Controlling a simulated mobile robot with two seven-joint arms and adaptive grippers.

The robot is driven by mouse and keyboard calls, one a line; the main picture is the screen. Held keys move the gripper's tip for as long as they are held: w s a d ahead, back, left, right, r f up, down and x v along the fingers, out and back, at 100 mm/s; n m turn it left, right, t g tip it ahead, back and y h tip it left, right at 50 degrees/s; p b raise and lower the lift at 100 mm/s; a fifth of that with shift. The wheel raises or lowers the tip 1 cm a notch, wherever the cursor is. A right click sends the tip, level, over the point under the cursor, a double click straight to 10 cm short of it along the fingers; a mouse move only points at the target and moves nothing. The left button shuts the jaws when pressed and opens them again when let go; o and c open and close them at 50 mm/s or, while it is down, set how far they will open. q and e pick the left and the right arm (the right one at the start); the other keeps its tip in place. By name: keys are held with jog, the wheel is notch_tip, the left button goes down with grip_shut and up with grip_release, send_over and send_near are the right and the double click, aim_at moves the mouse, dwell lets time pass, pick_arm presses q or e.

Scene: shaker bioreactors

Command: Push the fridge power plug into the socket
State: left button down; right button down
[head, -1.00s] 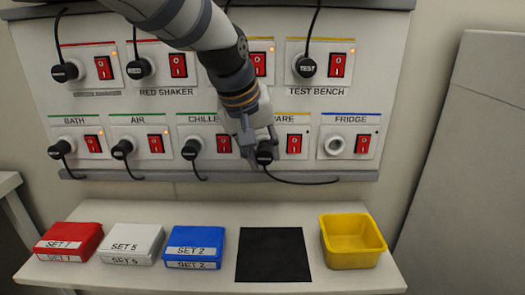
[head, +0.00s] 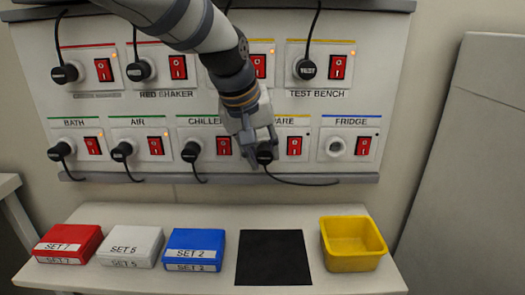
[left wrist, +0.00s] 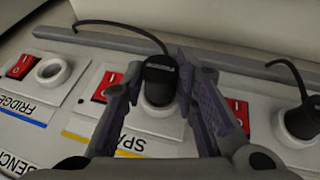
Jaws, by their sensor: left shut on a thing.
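A black plug (head: 265,153) with a cable sits at the socket of the panel marked SPARE, beside its red switch. My left gripper (head: 262,152) is at this plug. In the left wrist view the plug (left wrist: 160,80) stands between the two fingers, which are shut on it; its label is too small to read. The plug's lower end meets the SPARE socket's white ring (left wrist: 160,107). The FRIDGE socket (head: 336,147), to the right in the head view, is an empty white ring; it also shows in the left wrist view (left wrist: 52,70). My right gripper is not in view.
Other plugs fill sockets nearby, such as the CHILLER plug (head: 191,152) and TEST BENCH plug (head: 305,69). Below are a red box (head: 68,243), white box (head: 131,245), blue box (head: 194,249), black mat (head: 273,257) and yellow bin (head: 352,258).

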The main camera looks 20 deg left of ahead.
pick_arm(q)
jog(key=shift+w+a, duration=0.15)
jog(key=shift+w, duration=0.35)
dwell(0.3)
jog(key=c, duration=1.2)
grip_release()
jog(key=d+v, duration=0.1)
jog(key=v, duration=0.6)
jog(key=shift+a+r, duration=0.25)
jog(key=shift+a, duration=0.3)
jog(key=shift+s, duration=0.1)
